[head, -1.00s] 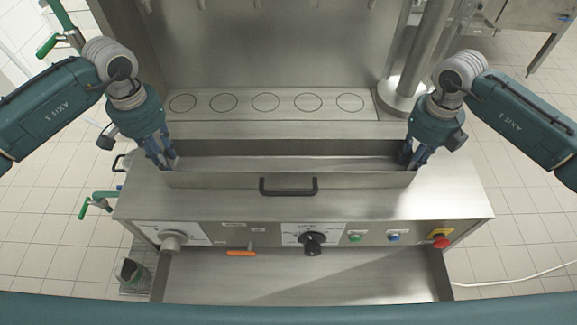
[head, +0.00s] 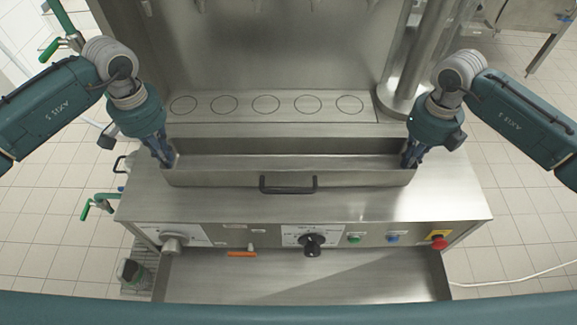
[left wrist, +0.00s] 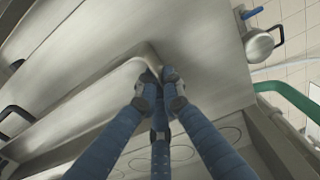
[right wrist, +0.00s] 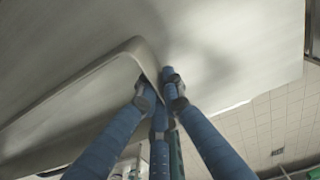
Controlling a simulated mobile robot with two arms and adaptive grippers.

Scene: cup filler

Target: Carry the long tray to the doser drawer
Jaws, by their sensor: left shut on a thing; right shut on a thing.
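The long tray (head: 220,179) is a narrow steel trough with a black handle (head: 288,184) on its front wall. It lies crosswise over the machine's steel top, below the row of circles. I cannot tell whether it touches the top. My left gripper (head: 168,160) is shut on its left end; the left wrist view shows the fingers closed at a rim corner (left wrist: 142,62). My right gripper (head: 409,160) is shut on its right end, at a rim corner in the right wrist view (right wrist: 140,50). No part is labelled as the doser drawer.
A wide, empty steel pan (head: 300,277) sticks out below the control panel with its black knob (head: 312,245) and red button (head: 438,238). A plate with several circles (head: 265,105) lies behind the tray. A steel column (head: 420,55) stands at the back right.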

